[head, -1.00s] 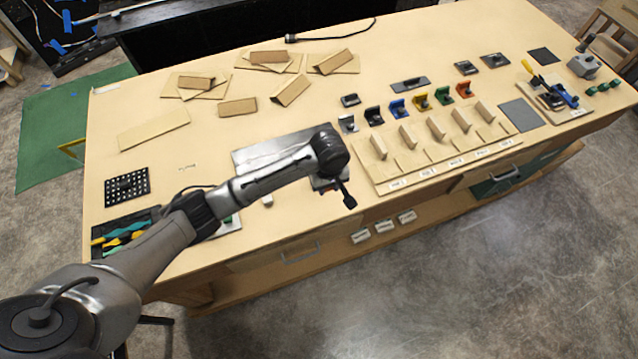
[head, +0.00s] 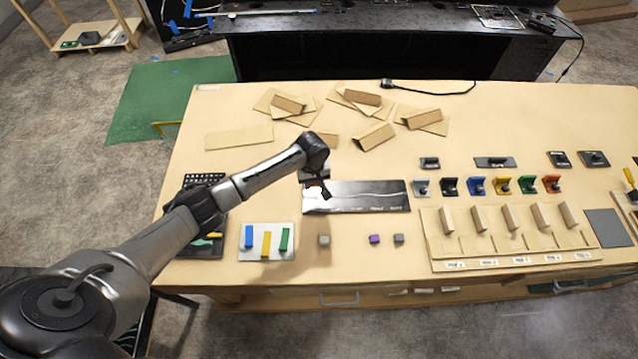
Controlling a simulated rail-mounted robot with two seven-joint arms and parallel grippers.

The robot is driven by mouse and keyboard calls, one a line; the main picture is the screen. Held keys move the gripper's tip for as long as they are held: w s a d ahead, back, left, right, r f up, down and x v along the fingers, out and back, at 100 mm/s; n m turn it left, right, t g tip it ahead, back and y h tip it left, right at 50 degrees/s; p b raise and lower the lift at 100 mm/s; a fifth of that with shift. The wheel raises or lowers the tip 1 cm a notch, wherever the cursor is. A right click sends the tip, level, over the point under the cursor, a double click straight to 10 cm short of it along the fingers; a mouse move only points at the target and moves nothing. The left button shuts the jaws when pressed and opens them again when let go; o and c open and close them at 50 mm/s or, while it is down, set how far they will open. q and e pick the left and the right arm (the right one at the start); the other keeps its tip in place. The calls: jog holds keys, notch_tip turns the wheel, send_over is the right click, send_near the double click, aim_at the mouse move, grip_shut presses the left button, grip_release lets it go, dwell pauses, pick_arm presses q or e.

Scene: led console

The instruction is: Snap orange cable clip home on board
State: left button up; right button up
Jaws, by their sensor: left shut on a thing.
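My left gripper (head: 325,191) points down over the left part of a shiny metal plate (head: 370,197) on the table. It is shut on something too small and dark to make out. A small reddish-orange patch shows just left of the fingers; I cannot tell what it belongs to. An orange-red clip-like piece (head: 551,184) stands at the right end of a row of coloured pieces. A wooden board (head: 445,252) with upright wooden blocks and labelled slots lies in front of that row. I cannot tell which board is the clip's. My right gripper is out of view.
A white plate (head: 250,255) with blue, yellow and green bars lies front left. Small grey and purple cubes (head: 375,239) lie along the front. Folded cardboard pieces (head: 372,136) lie at the back. A black cable (head: 430,91) runs along the back edge.

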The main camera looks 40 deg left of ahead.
pick_arm(q)
jog(key=shift+w+d+m, duration=0.1)
jog(key=shift+w+m, duration=0.2)
jog(key=shift+m, duration=0.1)
jog(key=shift+d, duration=0.2)
jog(key=shift+f+m, duration=0.1)
jog(key=shift+m, duration=0.5)
jog(key=b, duration=0.8)
send_over(317, 198)
notch_tip(317, 198, down, 6)
jog(key=shift+f, duration=0.25)
jog(key=shift+f, duration=0.3)
jog(key=shift+f+b, duration=0.35)
jog(key=shift+f, duration=0.05)
jog(key=shift+f, duration=0.45)
dwell(0.5)
dwell(0.4)
